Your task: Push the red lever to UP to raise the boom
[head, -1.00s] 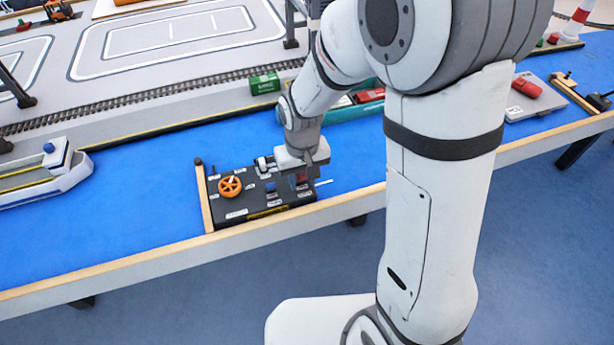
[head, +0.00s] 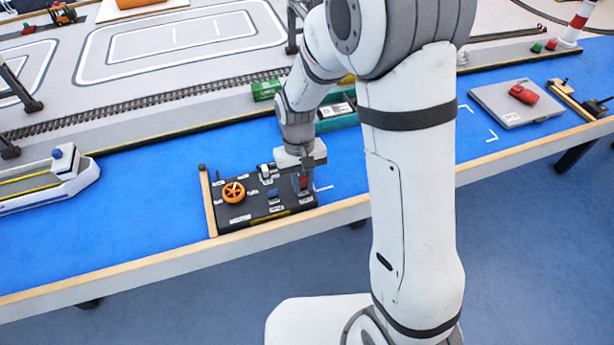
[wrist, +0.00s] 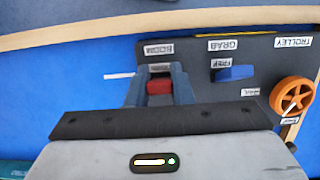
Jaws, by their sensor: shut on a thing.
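The UP marking is not readable, and my gripper hides the lower part of the lever's surroundings.
A blue lever (wrist: 235,73) under the GRAB label and an orange TROLLEY wheel (wrist: 291,97) are beside it. A wooden rail (head: 208,203) edges the panel's left. A teal barge (head: 337,122) is behind my gripper.

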